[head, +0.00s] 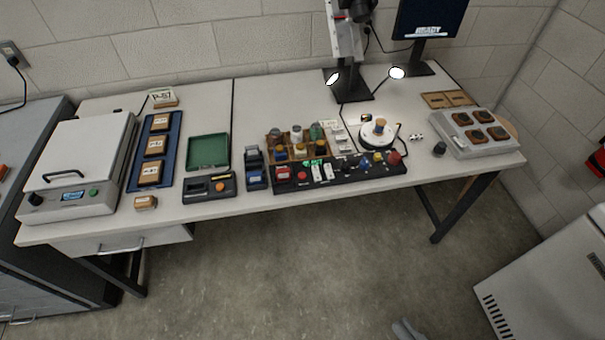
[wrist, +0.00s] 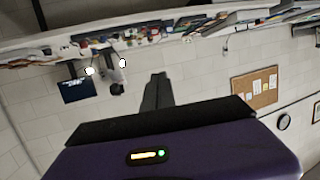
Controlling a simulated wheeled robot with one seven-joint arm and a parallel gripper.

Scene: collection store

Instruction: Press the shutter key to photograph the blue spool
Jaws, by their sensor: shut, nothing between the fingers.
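A long black control panel (head: 336,177) lies along the bench's front edge. It carries a green display, red buttons, white keys, and blue and yellow controls. The labels are too small to tell which one is the shutter key. In the wrist view my gripper (wrist: 158,80) is shut and empty, with the bench far off at the top of the tilted picture. It touches nothing.
Two lit lamps (head: 397,73) flank the camera stand, and a monitor (head: 430,20) reads "READY". A wooden rack of jars (head: 272,141) stands behind the panel. Floor in front is mostly clear.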

